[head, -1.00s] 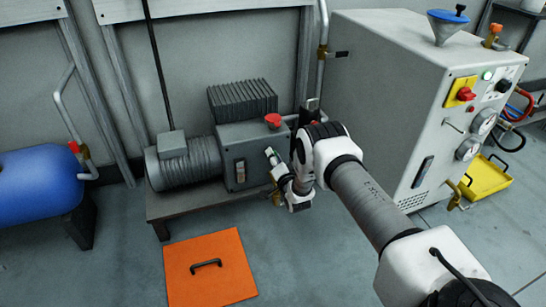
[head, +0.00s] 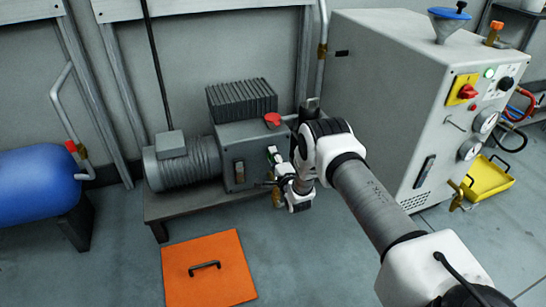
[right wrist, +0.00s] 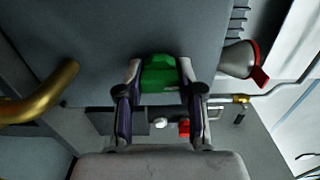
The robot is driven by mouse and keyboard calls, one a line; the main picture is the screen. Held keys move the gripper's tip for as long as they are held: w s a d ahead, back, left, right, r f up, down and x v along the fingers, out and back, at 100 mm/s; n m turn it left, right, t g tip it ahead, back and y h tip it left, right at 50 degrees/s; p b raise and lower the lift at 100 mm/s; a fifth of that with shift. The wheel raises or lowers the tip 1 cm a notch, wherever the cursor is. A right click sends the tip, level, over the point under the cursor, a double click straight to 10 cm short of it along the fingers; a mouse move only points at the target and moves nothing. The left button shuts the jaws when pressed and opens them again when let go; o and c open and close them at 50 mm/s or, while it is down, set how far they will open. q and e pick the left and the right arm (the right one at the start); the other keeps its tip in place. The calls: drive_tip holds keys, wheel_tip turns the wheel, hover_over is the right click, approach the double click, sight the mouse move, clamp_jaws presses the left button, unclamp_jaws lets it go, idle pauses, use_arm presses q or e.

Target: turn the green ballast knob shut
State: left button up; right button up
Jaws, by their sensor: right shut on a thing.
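The green ballast knob (right wrist: 160,73) sits on the grey face of the pump housing in the right wrist view. My right gripper (right wrist: 160,80) has one finger on each side of it and is shut on it. In the head view the right gripper (head: 275,164) is at the right end of the grey pump (head: 238,138). My left gripper is in neither current view.
A red cap (head: 272,119) tops the pump. A grey cabinet (head: 385,120) stands close on the right of my arm. A brass pipe (right wrist: 45,96) curves near the gripper in the wrist view. An orange floor hatch (head: 210,285) lies in front; a blue tank (head: 35,188) is left.

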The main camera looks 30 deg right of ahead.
drive_tip(key=shift+w+a+r, duration=0.1)
drive_tip(key=shift+a+r, duration=0.1)
drive_tip(key=o, duration=1.1)
drive_tip(key=shift+o, duration=0.3)
drive_tip(key=shift+w+a, duration=0.15)
drive_tip(key=shift+s, duration=0.4)
drive_tip(key=v, duration=1.1)
drive_tip(key=shift+s, duration=0.2)
